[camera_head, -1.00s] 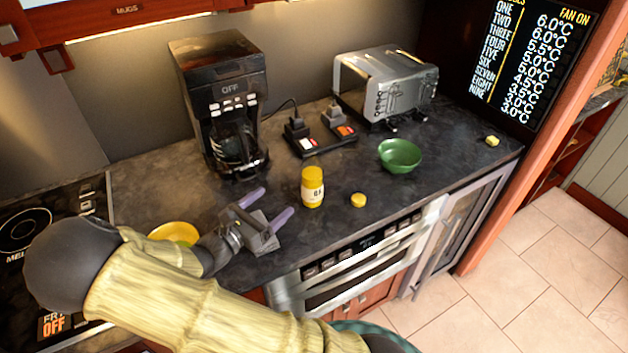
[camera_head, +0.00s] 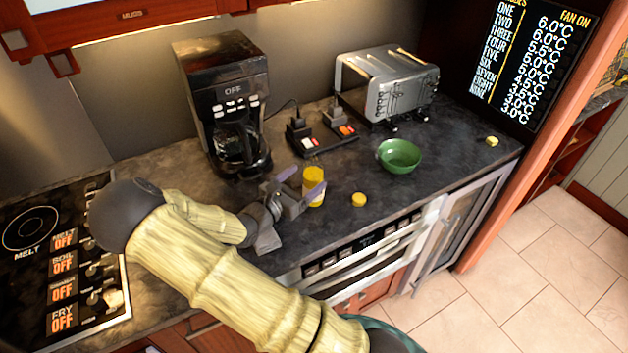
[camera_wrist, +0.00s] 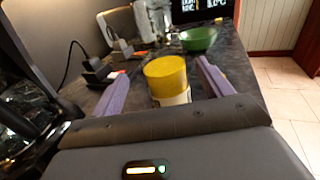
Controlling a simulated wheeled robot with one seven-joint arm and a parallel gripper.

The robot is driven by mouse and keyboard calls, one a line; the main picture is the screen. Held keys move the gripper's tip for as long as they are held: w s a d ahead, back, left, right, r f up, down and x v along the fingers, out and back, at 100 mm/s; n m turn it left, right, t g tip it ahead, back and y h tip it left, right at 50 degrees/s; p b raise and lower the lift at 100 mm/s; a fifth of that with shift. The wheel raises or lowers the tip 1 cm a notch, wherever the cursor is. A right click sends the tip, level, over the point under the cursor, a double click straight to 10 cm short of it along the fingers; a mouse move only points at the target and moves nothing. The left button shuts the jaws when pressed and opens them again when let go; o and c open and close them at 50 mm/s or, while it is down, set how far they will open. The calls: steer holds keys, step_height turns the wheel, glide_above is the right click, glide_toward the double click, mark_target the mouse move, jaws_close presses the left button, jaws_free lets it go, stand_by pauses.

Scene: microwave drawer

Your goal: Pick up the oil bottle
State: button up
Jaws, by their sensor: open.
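The oil bottle (camera_head: 313,175) is a small yellow bottle with a pale label, upright on the dark counter. In the head view my gripper partly covers it. My gripper (camera_head: 299,188) is open, with its two purple fingers pointing at the bottle. In the wrist view the bottle (camera_wrist: 168,78) stands between the fingers of my gripper (camera_wrist: 164,82), with a gap showing on each side. Its lower part is hidden behind the gripper body.
A coffee machine (camera_head: 222,90) stands behind to the left. A power strip (camera_head: 325,142), toaster (camera_head: 388,84) and green bowl (camera_head: 399,160) are behind and right. A yellow cap-like object (camera_head: 359,199) lies right of the bottle. The counter's front edge is close by.

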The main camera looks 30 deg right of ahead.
steer(key=shift+s+f+p+x, duration=0.15)
steer(key=shift+p+x, duration=0.3)
steer(key=shift+x, duration=0.9)
steer(key=shift+s+f+p+x, duration=0.15)
steer(key=shift+p+x, duration=0.25)
steer(key=shift+x, duration=0.9)
steer(key=c, duration=1.2)
